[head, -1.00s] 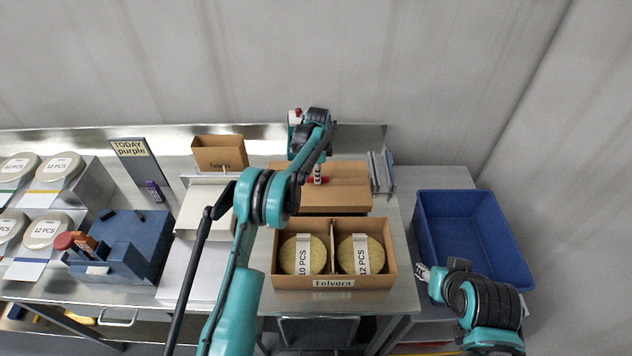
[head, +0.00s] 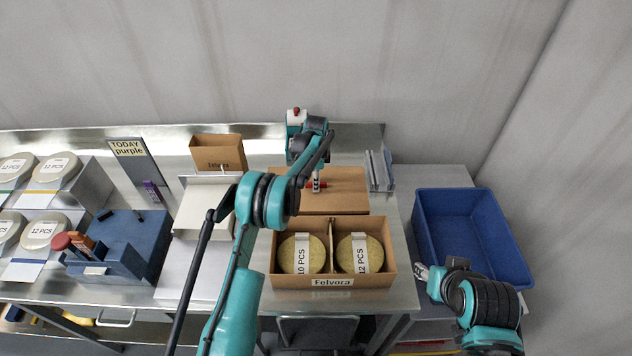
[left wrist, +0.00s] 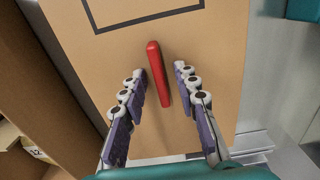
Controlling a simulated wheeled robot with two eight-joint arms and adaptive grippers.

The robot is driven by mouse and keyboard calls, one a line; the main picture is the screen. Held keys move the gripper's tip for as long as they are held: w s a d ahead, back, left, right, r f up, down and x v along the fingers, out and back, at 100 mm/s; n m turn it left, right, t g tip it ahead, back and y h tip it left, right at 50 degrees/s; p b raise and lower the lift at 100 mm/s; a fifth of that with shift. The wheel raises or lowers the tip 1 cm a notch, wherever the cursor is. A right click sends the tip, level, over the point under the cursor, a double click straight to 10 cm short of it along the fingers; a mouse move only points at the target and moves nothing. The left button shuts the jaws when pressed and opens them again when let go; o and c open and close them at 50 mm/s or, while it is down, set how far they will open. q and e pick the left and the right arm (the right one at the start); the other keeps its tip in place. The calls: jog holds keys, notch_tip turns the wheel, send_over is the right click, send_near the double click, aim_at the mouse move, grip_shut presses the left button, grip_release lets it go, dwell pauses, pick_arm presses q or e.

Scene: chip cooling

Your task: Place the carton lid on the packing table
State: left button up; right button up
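The brown carton lid (head: 345,198) lies flat on the steel packing table (head: 404,290), just behind the open carton (head: 330,282). It fills much of the left wrist view (left wrist: 215,45), with a red handle (left wrist: 157,75) and a dark printed outline on top. My left gripper (head: 316,183) is over the lid. In the left wrist view its two fingers (left wrist: 158,77) stand open on either side of the handle, with gaps between. My right gripper (head: 422,272) is by the blue crate, away from the lid; its finger opening is too small to judge.
The carton holds two round yellowish packs with labels. A blue crate (head: 418,218) stands at the right and looks empty. A small brown box (head: 218,153), a blue block (head: 150,240) and a sign (head: 130,150) are to the left. A metal rack (head: 380,170) stands close by the lid's right side.

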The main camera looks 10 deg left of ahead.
pick_arm(q)
jog(key=shift+r, duration=0.35)
jog(key=s+r+n+t+p, duration=0.15)
jog(key=s+r, duration=0.25)
jog(key=r, duration=0.8)
jog(key=s+r+n, duration=0.3)
jog(key=r, duration=0.9)
jog(key=s+a+r+n+t, duration=0.1)
jog(key=s+r+n+t, duration=0.15)
jog(key=s, duration=0.85)
jog(key=s+a+r+n+t, duration=0.1)
jog(key=s+r+n, duration=0.25)
jog(key=s, duration=0.65)
jog(key=s+f+n+t, duration=0.2)
jog(key=s+f+n, duration=0.3)
jog(key=s, duration=0.7)
jog(key=shift+a+f, duration=0.25)
jog(key=shift+f, duration=0.45)
jog(key=shift+b, duration=0.3)
